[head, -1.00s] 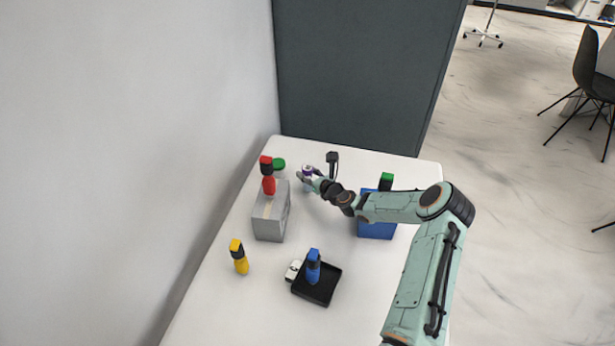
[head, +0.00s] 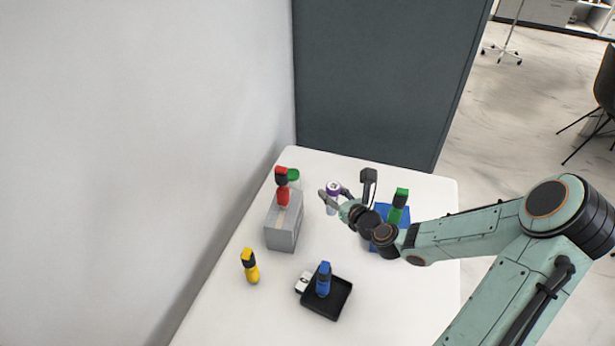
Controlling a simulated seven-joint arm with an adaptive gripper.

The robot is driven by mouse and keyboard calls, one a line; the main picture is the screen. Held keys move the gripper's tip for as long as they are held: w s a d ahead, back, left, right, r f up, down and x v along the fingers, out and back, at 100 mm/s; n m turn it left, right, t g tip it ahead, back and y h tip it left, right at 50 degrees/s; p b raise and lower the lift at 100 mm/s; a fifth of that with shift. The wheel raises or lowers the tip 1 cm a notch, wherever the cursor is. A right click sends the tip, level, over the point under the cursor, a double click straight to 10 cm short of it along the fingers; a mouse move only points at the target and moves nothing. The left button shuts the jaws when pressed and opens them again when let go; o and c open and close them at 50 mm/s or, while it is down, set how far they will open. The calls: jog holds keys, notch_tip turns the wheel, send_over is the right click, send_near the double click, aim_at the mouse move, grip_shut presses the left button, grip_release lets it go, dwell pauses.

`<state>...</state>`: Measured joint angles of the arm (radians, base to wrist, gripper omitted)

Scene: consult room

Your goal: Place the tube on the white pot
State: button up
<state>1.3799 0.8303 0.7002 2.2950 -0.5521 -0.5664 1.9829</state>
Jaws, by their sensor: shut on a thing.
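A small tube with a purple and white top (head: 333,187) and a pale lower part stands upright at my gripper, near the back of the white table. My gripper (head: 331,198) is shut on it; the fingers are small and partly merge with the tube. Whether the tube's base touches the table is too small to tell. I cannot clearly identify a white pot. A small white object (head: 302,283) lies against the left side of the black tray, apart from my gripper. A green-lidded round container (head: 294,175) stands left of the tube, partly behind the red bottle.
A red bottle (head: 283,192) is on a grey box (head: 284,229). A green bottle (head: 398,204) is at a blue box (head: 407,214), partly behind my arm. A blue bottle (head: 323,279) is in the black tray (head: 339,300). A yellow bottle (head: 250,267) stands front left. A wall borders the left.

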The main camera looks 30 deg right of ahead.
jog(key=w+d+r+m+h, duration=0.3)
jog(key=w+d+r+h, duration=0.1)
jog(key=w+d, duration=0.8)
jog(key=n+y, duration=0.1)
jog(key=y, duration=0.1)
send_over(292, 173)
notch_tip(292, 173, down, 6)
jog(key=shift+f, duration=2)
jog(key=shift+f, duration=0.1)
jog(key=o, duration=0.8)
jog(key=shift+o, duration=0.2)
